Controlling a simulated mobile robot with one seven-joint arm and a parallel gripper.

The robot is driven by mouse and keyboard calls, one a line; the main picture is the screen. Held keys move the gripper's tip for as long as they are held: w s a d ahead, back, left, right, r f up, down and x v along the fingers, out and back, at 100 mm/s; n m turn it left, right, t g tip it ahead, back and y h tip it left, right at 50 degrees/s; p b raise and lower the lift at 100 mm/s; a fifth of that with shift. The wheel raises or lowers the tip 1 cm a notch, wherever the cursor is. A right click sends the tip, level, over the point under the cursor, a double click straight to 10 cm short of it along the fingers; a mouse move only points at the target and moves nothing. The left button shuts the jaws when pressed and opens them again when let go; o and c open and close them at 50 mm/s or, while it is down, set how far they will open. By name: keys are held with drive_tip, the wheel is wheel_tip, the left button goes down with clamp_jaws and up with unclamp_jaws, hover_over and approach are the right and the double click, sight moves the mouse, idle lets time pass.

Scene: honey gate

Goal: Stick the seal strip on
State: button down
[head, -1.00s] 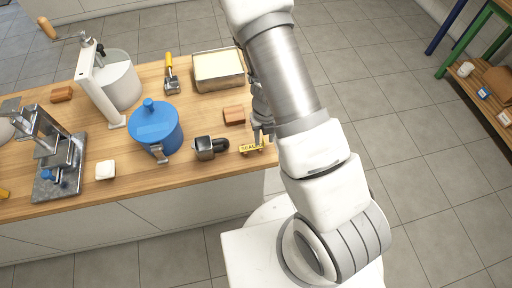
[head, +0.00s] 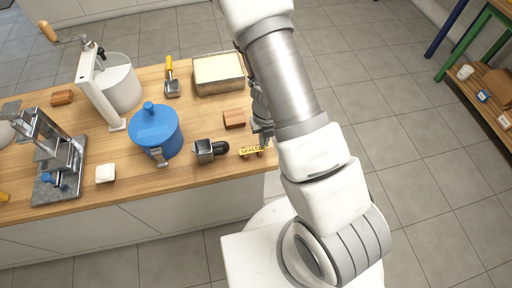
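The yellow seal strip (head: 250,151), with dark lettering that seems to read SEALED, is near the front right edge of the wooden counter. Small reddish-brown bits show under it. My gripper (head: 265,142) points down at the strip's right end, overlapping it in view. I cannot tell whether the fingers touch or hold it; they are small and partly hidden by my arm. A blue lidded pot (head: 158,136) stands left of the strip, with a grey metal fitting (head: 158,156) low on its front. A steel-and-black device (head: 205,151) lies between pot and strip.
The counter (head: 125,186) also bears a brown block (head: 234,118), a filled tray (head: 219,87), a yellow-handled tool (head: 172,88), a white cylinder with a crank (head: 122,88), a metal press (head: 60,170) and a white block (head: 105,173). Open floor lies to the right.

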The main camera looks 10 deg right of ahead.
drive_tip(key=shift+r+p, duration=3.9)
drive_tip(key=shift+r, duration=0.05)
